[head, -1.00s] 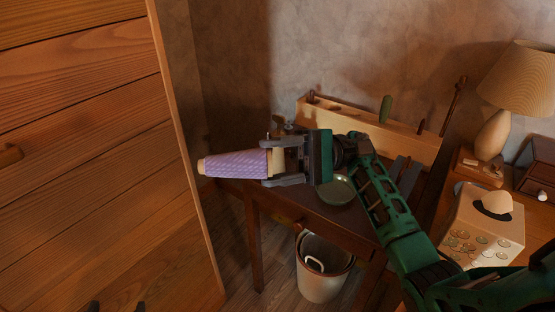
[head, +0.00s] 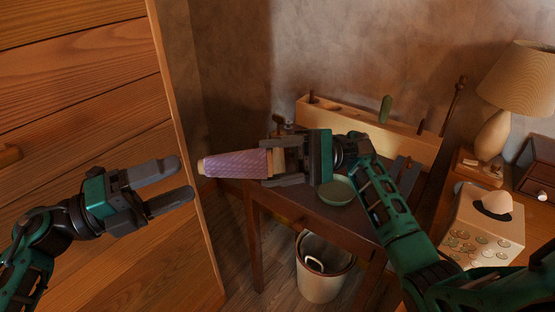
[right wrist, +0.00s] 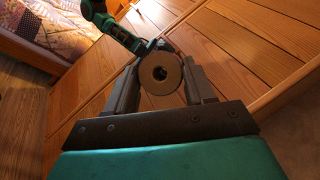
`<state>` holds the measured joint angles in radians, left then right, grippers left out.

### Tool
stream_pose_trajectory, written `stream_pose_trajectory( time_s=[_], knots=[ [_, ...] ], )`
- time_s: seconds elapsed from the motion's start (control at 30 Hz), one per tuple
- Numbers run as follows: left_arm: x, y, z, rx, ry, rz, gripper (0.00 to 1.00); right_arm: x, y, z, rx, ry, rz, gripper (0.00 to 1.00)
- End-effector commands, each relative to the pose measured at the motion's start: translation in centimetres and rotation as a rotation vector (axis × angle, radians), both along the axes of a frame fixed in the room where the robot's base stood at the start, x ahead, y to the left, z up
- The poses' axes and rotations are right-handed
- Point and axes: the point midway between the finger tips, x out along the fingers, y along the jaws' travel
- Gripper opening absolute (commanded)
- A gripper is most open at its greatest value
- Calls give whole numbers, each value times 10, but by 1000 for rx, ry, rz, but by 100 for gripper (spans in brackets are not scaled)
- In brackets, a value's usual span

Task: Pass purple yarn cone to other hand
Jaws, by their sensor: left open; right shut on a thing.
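The purple yarn cone (head: 236,165) lies on its side in the air, its narrow tan tip pointing left. My right gripper (head: 277,162) is shut on its wide end, above the table's left part. In the right wrist view the cone's round hollow end (right wrist: 160,73) shows between the two fingers of the right gripper (right wrist: 162,85). My left gripper (head: 182,182) is open and empty. Its fingertips are just left of the cone's tip in the head view, one a little higher and one lower; the gap in depth is hard to judge.
A wooden cabinet front (head: 80,110) fills the left. Below the cone stands a dark table (head: 300,208) with a green dish (head: 336,191) and a long wooden box (head: 365,128). A white bin (head: 322,275) is on the floor. A lamp (head: 520,85) and tissue box (head: 485,225) stand at right.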

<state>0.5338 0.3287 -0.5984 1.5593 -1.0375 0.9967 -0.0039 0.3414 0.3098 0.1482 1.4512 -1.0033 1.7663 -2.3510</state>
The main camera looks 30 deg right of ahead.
Motion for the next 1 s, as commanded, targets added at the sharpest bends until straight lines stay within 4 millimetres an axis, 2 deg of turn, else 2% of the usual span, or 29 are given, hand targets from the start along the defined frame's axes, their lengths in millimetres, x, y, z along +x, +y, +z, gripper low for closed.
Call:
stream_pose_trajectory(
  time_s=[0.23,0.7,1.0],
  knots=[
    [-1,-15,0,27,-20,-20,74,0,0,0,1,-1,-1,6],
    [-3,-77,7,24,-20,-18,74,0,0,0,1,-1,-1,6],
    [-3,-90,7,25,-18,-16,74,0,0,0,1,-1,-1,6]
  ],
)
